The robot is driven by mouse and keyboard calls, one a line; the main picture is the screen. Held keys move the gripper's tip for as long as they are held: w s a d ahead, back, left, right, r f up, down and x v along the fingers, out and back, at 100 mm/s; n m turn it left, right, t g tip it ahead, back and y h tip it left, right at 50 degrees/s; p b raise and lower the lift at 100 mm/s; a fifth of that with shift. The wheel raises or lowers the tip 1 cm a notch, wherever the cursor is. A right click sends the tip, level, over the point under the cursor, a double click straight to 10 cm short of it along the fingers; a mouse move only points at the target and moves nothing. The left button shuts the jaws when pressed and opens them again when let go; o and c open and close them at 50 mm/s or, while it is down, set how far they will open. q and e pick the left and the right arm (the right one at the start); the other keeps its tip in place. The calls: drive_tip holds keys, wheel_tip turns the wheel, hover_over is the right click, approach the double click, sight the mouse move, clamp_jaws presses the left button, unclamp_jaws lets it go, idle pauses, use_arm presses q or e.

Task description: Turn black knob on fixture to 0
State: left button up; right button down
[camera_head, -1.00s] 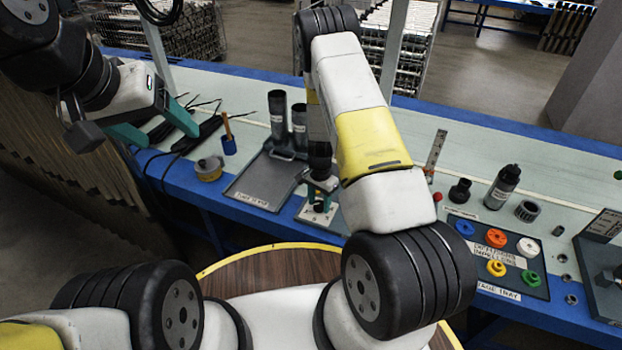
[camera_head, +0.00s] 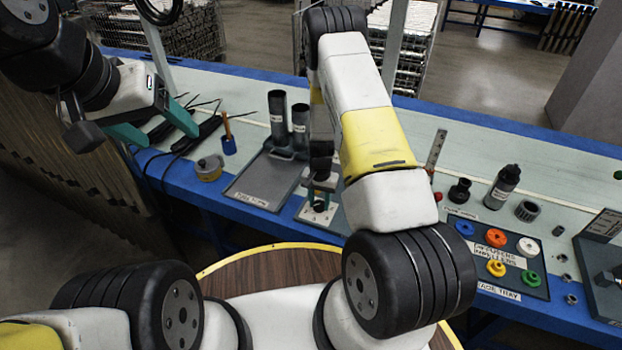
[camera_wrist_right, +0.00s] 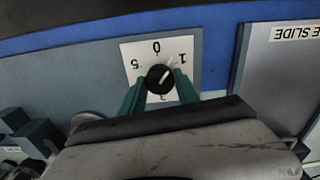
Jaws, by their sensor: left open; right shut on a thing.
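The black knob (camera_wrist_right: 160,78) sits on a white dial plate (camera_wrist_right: 187,47) with printed numbers, on a grey fixture (camera_wrist_right: 214,62). Its white pointer line slants up and right in the right wrist view, towards the 1 side of the 0. My right gripper (camera_wrist_right: 160,88) is shut on the knob, one teal finger on each side. In the head view the knob (camera_head: 319,206) shows below my right gripper (camera_head: 320,192), partly hidden. My left gripper (camera_head: 168,138) is open and empty, above the left end of the bench.
A grey tray (camera_head: 240,192) with dark cylinders (camera_head: 277,115) stands left of the fixture. A tray of coloured impellers (camera_head: 535,290) and a dark bottle (camera_head: 502,187) are to the right. Black cables (camera_head: 190,143) lie near my left gripper.

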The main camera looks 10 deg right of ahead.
sight(319, 204)
drive_tip(key=n, duration=0.4)
drive_tip(key=shift+n, duration=1.7)
drive_tip(key=c, duration=0.9)
unclamp_jaws()
wheel_tip(319, 204, up, 8)
drive_tip(key=shift+f, duration=0.1)
